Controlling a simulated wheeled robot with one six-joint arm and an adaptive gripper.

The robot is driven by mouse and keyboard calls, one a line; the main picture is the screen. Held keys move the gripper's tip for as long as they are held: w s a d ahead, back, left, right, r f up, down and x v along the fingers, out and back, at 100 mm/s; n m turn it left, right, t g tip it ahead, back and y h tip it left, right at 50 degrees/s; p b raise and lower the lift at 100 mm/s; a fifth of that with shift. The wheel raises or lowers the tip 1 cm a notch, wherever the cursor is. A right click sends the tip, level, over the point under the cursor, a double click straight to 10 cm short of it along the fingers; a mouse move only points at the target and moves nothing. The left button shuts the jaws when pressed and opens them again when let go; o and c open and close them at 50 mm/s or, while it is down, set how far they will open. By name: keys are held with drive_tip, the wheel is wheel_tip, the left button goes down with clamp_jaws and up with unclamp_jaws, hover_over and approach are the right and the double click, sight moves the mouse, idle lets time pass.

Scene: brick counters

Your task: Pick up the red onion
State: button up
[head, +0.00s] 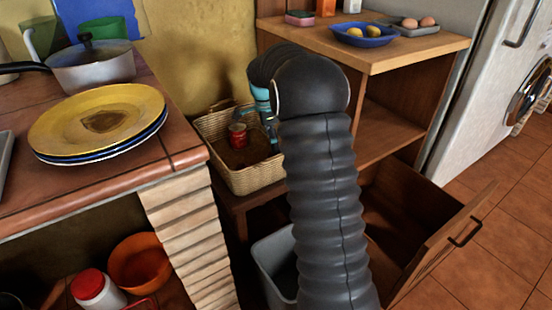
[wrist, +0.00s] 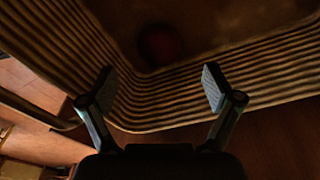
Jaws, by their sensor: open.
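A wicker basket (head: 255,178) stands on a low shelf between the counters. In the wrist view, a dark, blurred red round thing (wrist: 160,45) lies inside the basket (wrist: 160,98); it may be the red onion, but the view is too dim to be sure. In the head view a small red item (head: 238,135) that looks like a jar or can sits in the basket; I cannot tell whether it is the same thing. My gripper (wrist: 158,73) is open and empty above the basket's near wall, apart from the red thing.
A tiled counter (head: 180,135) with stacked plates (head: 100,115) and a pot (head: 92,65) stands at left. A wooden shelf unit (head: 415,58) holding a blue bowl (head: 350,40) is at right. Below it a drawer (head: 430,250) stands open. A grey bin (head: 265,265) is under the basket.

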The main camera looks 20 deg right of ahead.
drive_tip(key=shift+s+d+f, duration=0.1)
drive_tip(key=shift+d+f, duration=0.05)
drive_tip(key=shift+f, duration=0.9)
drive_tip(key=shift+d+f, duration=0.15)
drive_tip(key=shift+f, duration=0.9)
drive_tip(key=shift+s+d+f, duration=0.1)
drive_tip(key=shift+d+f, duration=0.05)
drive_tip(key=shift+f, duration=0.9)
drive_tip(key=c, duration=1.3)
